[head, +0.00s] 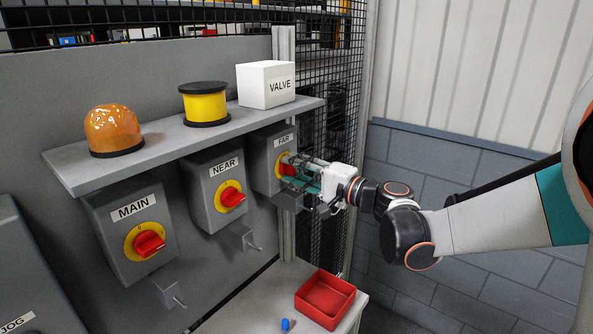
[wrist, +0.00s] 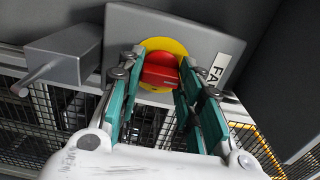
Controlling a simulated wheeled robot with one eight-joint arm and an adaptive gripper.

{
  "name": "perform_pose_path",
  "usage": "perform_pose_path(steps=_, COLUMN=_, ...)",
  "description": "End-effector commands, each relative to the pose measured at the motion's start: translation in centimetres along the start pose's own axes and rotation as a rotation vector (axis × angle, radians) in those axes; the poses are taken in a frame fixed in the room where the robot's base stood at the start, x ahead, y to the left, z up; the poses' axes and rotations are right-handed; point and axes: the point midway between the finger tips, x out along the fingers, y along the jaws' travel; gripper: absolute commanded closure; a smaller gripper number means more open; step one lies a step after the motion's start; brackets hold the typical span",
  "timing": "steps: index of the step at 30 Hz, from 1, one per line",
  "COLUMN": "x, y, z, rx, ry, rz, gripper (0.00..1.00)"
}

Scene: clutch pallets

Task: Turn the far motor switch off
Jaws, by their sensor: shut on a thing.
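The far motor switch is a grey box (head: 261,172) labelled FAR, at the right end of the row under the shelf. Its red knob (wrist: 160,72) sits on a yellow disc (wrist: 164,45). My gripper (head: 290,169) reaches in from the right and is shut on the red knob, with one teal finger on each side of it. In the wrist view my gripper (wrist: 158,75) has its fingertips at the knob's sides and the FAR label (wrist: 218,75) lies to the right. The fingers partly hide the knob in the head view, and its pointing direction is hard to read there.
The NEAR switch (head: 232,197) and MAIN switch (head: 150,244) stand to the left. A grey shelf (head: 180,145) above carries an orange beacon (head: 112,128), yellow spool (head: 204,103) and white VALVE box (head: 266,84). A red tray (head: 325,299) sits below. A grey block with a rod (wrist: 62,55) adjoins the switch.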

Motion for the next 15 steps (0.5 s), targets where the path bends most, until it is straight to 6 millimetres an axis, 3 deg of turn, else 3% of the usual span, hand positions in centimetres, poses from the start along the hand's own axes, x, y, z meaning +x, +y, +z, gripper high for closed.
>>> perform_pose_path(steps=5, x=-0.02, y=0.09, z=0.06, rx=-0.002, ry=-0.001, rz=0.002, gripper=0.91)
perform_pose_path(steps=6, x=-0.02, y=0.1, z=0.06, rx=-0.002, ry=-0.001, rz=0.002, gripper=0.6)
perform_pose_path(steps=8, x=-0.02, y=0.09, z=0.05, rx=-0.001, ry=-0.001, rz=0.002, gripper=0.47)
perform_pose_path(steps=15, x=-0.01, y=0.05, z=0.03, rx=0.0, ry=0.0, rz=0.001, gripper=0.47)
